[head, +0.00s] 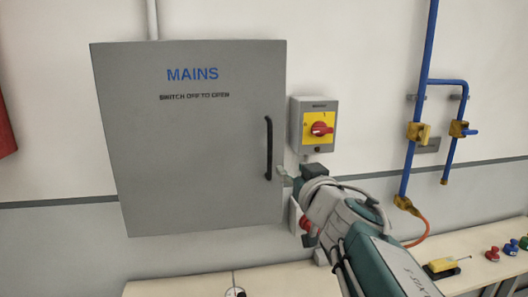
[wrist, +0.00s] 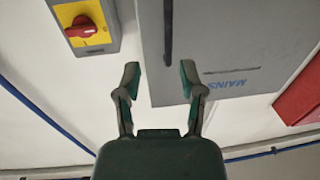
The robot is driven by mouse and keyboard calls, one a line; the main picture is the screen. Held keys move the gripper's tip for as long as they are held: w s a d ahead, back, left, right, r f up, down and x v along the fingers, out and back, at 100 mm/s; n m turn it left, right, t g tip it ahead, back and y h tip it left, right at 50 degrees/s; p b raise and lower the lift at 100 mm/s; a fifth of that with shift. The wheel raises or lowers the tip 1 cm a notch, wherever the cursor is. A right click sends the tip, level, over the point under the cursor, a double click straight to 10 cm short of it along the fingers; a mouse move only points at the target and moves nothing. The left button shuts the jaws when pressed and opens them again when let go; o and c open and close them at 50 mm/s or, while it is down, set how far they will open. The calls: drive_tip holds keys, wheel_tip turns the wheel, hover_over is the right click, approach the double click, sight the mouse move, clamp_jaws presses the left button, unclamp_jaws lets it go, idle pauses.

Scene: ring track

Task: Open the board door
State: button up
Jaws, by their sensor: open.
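The grey board door (head: 190,140) is marked MAINS and "SWITCH OFF TO OPEN" and looks closed. Its black upright handle (head: 268,148) is near the right edge. In the wrist view, which is upside down, the handle (wrist: 168,35) lies above the space between my fingertips. The red rotary switch (head: 321,128) sits on a yellow plate on a grey box right of the door; its knob lies roughly sideways in the head view. It also shows in the wrist view (wrist: 80,29). My gripper (head: 284,175) is open and empty, by the door's lower right edge; contact cannot be told.
Blue pipes (head: 418,100) with yellow valves (head: 418,132) run down the wall at right. A pale bench (head: 180,286) runs below, with a yellow tool (head: 442,268) and several coloured knobs at right. A red item (head: 5,125) is at the far left.

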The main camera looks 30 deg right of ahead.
sight(271, 151)
drive_tip(key=shift+n+y, duration=0.4)
drive_tip(key=shift+y, duration=0.4)
drive_tip(key=w, duration=1.1)
drive_tip(key=shift+d+r, duration=0.2)
drive_tip(key=shift+d, duration=0.15)
clamp_jaws()
